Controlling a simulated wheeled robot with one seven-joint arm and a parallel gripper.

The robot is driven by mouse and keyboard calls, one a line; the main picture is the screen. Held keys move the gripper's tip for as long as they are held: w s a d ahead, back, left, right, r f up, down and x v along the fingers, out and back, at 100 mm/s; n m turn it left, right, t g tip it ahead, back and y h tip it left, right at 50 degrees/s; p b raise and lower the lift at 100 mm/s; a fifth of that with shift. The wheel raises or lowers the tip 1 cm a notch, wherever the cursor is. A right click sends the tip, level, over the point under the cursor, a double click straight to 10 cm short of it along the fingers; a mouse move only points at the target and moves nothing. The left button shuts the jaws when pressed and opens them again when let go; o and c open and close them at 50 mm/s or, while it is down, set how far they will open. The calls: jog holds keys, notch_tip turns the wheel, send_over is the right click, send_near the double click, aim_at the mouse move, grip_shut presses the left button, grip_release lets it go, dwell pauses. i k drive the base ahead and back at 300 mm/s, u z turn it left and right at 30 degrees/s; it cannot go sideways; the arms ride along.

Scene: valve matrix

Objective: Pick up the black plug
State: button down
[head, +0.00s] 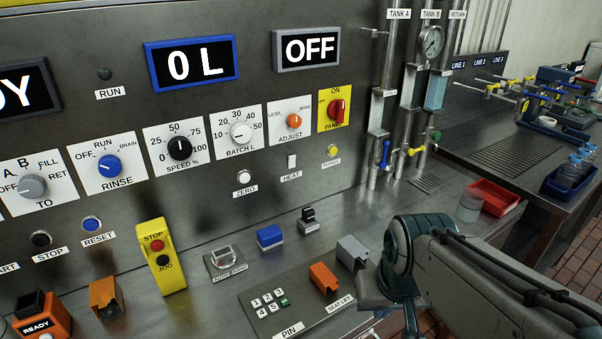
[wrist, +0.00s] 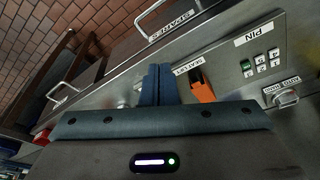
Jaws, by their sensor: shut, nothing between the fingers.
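A small black piece (head: 308,214), which looks like the black plug, stands upright on a small grey labelled base on the steel counter, behind the keypad panel. It cannot be made out in the wrist view. My gripper (wrist: 157,85) is shut and empty, its two fingers together, over the counter beside an orange block (wrist: 202,86). In the head view my arm reaches in from the lower right, and the fingertips are hard to make out there. My gripper is to the right of and nearer than the black piece, well apart from it.
A keypad panel (head: 262,318) lies in front, with the orange block (head: 325,278) and a grey block (head: 352,250) near my gripper. A blue block (head: 270,237) is left of the black piece. The control wall rises behind. A red tray (head: 494,197) stands right.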

aim_at(307, 213)
jog(key=u, duration=3.9)
jog(key=k, duration=1.7)
jog(key=z, duration=1.3)
jog(key=i, duration=0.5)
jog(key=u, duration=0.05)
